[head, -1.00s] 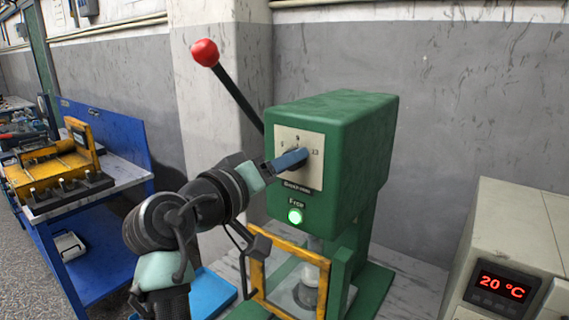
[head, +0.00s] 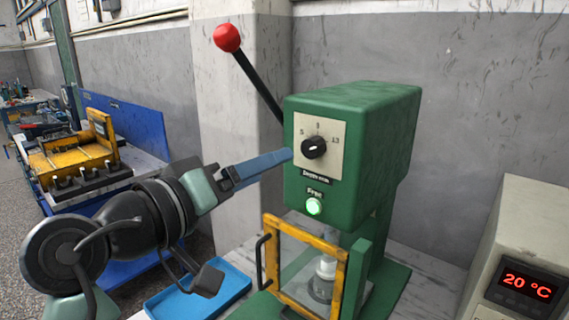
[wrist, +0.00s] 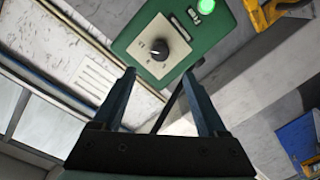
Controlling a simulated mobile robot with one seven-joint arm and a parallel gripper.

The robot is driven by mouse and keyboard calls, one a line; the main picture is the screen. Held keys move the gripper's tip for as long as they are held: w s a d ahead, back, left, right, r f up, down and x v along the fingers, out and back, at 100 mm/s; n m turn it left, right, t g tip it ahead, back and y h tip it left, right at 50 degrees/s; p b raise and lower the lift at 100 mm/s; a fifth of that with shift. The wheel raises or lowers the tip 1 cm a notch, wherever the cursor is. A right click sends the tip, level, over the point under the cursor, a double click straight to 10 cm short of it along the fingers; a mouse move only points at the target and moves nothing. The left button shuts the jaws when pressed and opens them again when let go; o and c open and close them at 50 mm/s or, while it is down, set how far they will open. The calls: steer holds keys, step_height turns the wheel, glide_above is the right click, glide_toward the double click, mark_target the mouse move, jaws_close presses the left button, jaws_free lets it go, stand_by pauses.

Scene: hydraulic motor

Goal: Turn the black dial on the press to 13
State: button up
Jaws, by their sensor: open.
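The black dial (head: 314,147) sits on a pale scale plate (head: 329,133) on the front of the green press (head: 361,120). The plate carries marks 5, 9 and 13. The dial's small white line seems to lean to the upper right, towards 13, but it is too small to read exactly. My gripper (head: 288,155) is to the left of the plate, clear of the dial. In the wrist view the two fingers of my gripper (wrist: 158,74) stand apart and empty, with the dial (wrist: 160,49) beyond their tips.
The press has a lit green button (head: 314,207) labelled Free, a red-knobbed lever (head: 228,38) and a yellow-framed guard (head: 300,262). A blue tray (head: 198,292) lies below my arm. A beige unit reading 20 °C (head: 527,284) stands at the right.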

steer(key=v, duration=0.2)
steer(key=shift+s+a, duration=0.15)
steer(key=shift+s, duration=0.05)
